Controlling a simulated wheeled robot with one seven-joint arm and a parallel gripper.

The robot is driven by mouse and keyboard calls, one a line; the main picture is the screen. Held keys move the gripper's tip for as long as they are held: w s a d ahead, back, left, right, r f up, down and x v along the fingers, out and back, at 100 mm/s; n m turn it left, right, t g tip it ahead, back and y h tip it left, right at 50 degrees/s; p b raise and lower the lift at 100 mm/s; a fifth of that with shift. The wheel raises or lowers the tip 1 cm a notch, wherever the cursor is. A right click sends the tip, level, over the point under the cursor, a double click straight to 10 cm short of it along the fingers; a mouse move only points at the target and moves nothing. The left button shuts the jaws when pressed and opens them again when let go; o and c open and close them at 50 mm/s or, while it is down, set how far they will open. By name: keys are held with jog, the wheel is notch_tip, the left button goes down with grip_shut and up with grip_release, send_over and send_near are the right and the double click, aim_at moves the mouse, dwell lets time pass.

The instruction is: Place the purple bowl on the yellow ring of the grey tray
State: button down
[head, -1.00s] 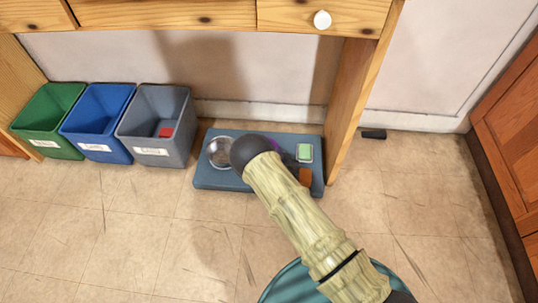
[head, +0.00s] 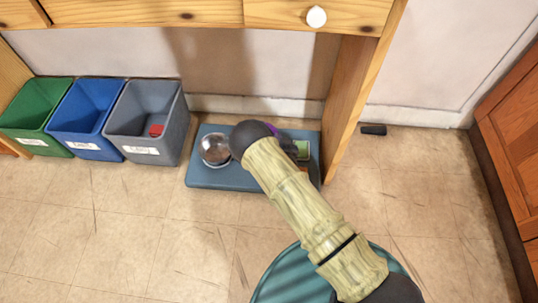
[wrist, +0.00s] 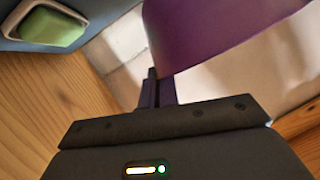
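The purple bowl (wrist: 215,28) fills the upper middle of the wrist view, close to the camera. My gripper (wrist: 158,88) has its fingers close together at the bowl's edge and looks shut on it. In the head view only a sliver of the purple bowl (head: 272,130) shows behind my dark wrist, and the fingers are hidden. A blue-grey tray (head: 225,180) lies on the floor below my wrist. No yellow ring shows in either view, and my arm covers part of the tray.
The tray carries a metal bowl (head: 215,150) and a green block (head: 303,150). Green (head: 35,115), blue (head: 88,120) and grey (head: 148,120) bins stand to its left, the grey one holding something red. A wooden desk leg (head: 350,110) rises at its right.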

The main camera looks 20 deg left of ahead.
notch_tip(320, 180, down, 5)
jog(key=b, duration=0.2)
jog(key=shift+w+f+b, duration=0.15)
jog(key=shift+b, duration=0.2)
jog(key=shift+d, duration=0.1)
jog(key=shift+f, duration=0.1)
notch_tip(320, 180, down, 3)
jog(key=shift+f+b, duration=0.1)
jog(key=shift+b, duration=1.05)
jog(key=shift+f, duration=0.2)
jog(key=shift+f, duration=0.15)
jog(key=c, duration=1.6)
grip_release()
jog(key=shift+c, duration=0.2)
